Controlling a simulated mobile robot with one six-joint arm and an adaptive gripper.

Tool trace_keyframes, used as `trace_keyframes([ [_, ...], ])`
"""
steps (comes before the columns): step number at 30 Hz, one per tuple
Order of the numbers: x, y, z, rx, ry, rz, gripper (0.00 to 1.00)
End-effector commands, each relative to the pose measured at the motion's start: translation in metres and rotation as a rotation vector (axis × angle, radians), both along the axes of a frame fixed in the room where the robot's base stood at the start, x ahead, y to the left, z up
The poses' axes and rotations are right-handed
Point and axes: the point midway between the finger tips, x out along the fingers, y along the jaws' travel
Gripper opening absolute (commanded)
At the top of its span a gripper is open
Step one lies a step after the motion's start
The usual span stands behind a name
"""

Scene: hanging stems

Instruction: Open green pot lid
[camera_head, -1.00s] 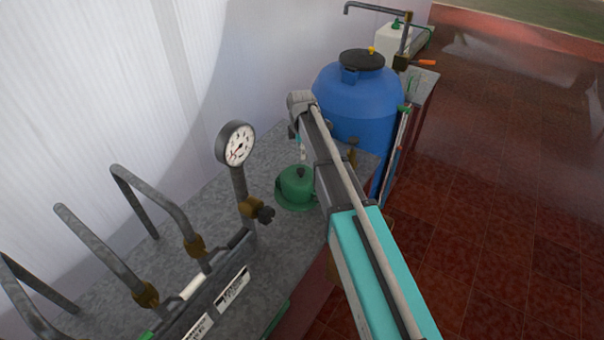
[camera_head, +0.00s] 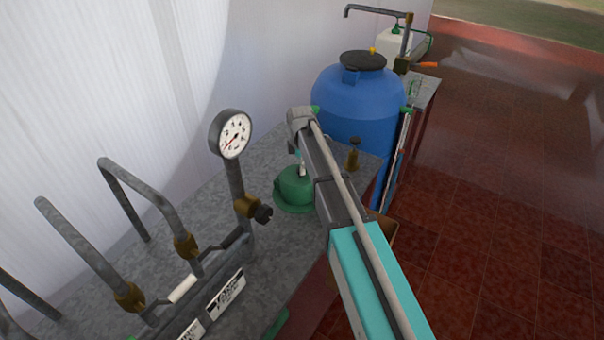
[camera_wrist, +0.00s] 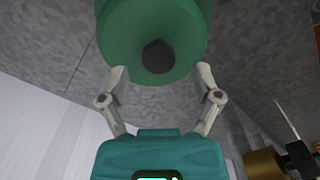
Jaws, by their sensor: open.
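The green pot (camera_head: 290,196) stands on the grey speckled counter, partly covered by my arm in the head view. In the wrist view its round green lid (camera_wrist: 118,35) fills the top middle, with a dark knob (camera_wrist: 158,57) at its centre. My gripper (camera_wrist: 161,77) is open, its two fingers spread to either side just below the knob in the picture and apart from it. In the head view a light fingertip shows over the pot's top and the knob is hidden.
A pressure gauge (camera_head: 235,134) on a pipe with a brass valve (camera_head: 249,207) stands left of the pot. Bent grey pipes (camera_head: 150,190) rise further left. A big blue barrel (camera_head: 358,101) stands behind, and a small brass valve (camera_head: 353,158) is right of my arm.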

Motion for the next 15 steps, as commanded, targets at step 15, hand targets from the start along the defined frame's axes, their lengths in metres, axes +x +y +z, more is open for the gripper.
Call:
trace_keyframes([
  [15,0.000,0.000,-0.018,0.000,0.000,0.000,0.82],
])
